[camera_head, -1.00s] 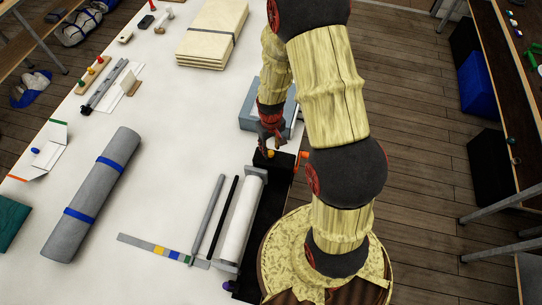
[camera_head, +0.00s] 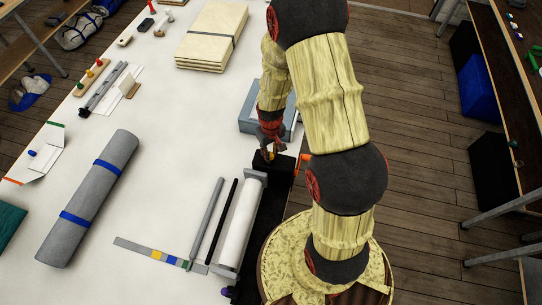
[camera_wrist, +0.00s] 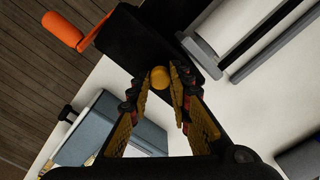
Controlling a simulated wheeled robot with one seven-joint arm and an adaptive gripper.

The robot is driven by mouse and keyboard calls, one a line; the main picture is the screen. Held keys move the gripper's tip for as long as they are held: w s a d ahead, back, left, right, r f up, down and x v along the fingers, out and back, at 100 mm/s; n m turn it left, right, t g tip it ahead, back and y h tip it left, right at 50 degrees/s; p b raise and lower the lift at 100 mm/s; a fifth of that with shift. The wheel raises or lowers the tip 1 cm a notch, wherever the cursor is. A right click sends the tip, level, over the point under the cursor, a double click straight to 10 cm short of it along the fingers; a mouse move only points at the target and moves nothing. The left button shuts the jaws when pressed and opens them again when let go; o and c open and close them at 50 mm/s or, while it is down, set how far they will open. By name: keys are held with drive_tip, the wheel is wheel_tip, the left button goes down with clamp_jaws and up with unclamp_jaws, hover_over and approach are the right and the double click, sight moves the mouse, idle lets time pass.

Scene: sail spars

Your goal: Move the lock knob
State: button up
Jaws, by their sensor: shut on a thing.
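The lock knob, a small round yellow knob (camera_wrist: 160,77), sits on the black housing (camera_wrist: 128,38) in the wrist view. My gripper (camera_wrist: 161,87) has its two fingertips on either side of the knob and is shut on it. The underside of the knob is hidden.
An orange crank handle (camera_wrist: 62,30) sticks out from the housing. A blue-grey box (camera_head: 246,122) stands close to my gripper. A white roller (camera_head: 240,225) and dark rods lie beside the housing. A rolled grey mat (camera_head: 90,195) lies on the white table.

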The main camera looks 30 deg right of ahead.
clamp_jaws()
drive_tip(key=shift+r+p, duration=0.35)
drive_tip(key=shift+r, duration=0.25)
drive_tip(key=o, duration=0.8)
unclamp_jaws()
drive_tip(key=shift+o, duration=0.5)
wheel_tip(320, 180, up, 12)
